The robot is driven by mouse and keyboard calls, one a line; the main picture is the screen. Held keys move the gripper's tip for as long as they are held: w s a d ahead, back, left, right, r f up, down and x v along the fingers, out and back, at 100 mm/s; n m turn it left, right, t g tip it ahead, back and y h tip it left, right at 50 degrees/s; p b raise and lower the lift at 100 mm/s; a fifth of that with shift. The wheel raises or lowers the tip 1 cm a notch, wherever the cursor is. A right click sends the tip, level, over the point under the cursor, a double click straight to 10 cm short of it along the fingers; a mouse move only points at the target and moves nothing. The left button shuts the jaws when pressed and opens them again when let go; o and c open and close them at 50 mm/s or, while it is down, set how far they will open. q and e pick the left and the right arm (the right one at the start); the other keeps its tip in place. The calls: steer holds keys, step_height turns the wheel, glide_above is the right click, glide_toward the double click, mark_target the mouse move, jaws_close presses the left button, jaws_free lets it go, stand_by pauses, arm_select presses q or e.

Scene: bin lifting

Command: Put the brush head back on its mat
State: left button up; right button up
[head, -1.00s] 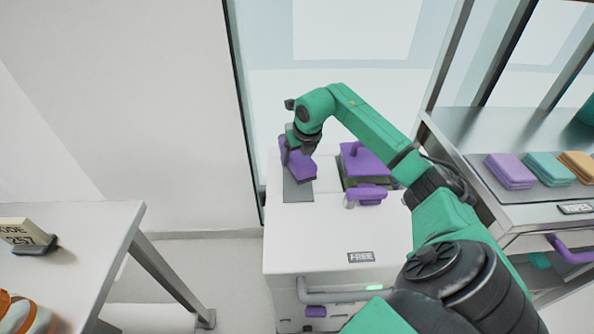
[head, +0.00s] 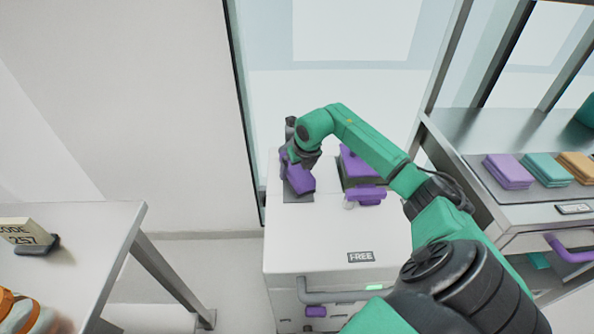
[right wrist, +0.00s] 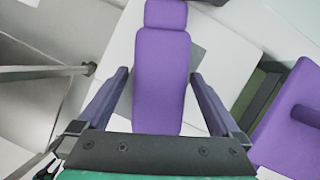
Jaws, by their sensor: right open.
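The purple brush head (head: 300,180) is over the dark grey mat (head: 297,197) at the left of the white cabinet top. I cannot tell whether its whole underside touches the mat. My right gripper (head: 294,158) is at its far end, partly hidden by my wrist. In the right wrist view the open fingers (right wrist: 160,76) stand on either side of the brush head (right wrist: 162,95), with gaps at both sides. A grey piece of the mat (right wrist: 197,56) shows beside it. My left gripper is not in view.
A purple-topped block (head: 362,165) and a purple-handled item (head: 367,195) stand right of the mat. The cabinet's front top, near the FREE label (head: 361,257), is clear. A shelf with coloured pads (head: 508,171) is at right, a table (head: 85,235) at left.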

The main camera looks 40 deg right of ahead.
steer(key=v, duration=1.1)
steer(key=shift+r+b, duration=0.2)
steer(key=shift+b, duration=0.15)
steer(key=shift+s, duration=0.1)
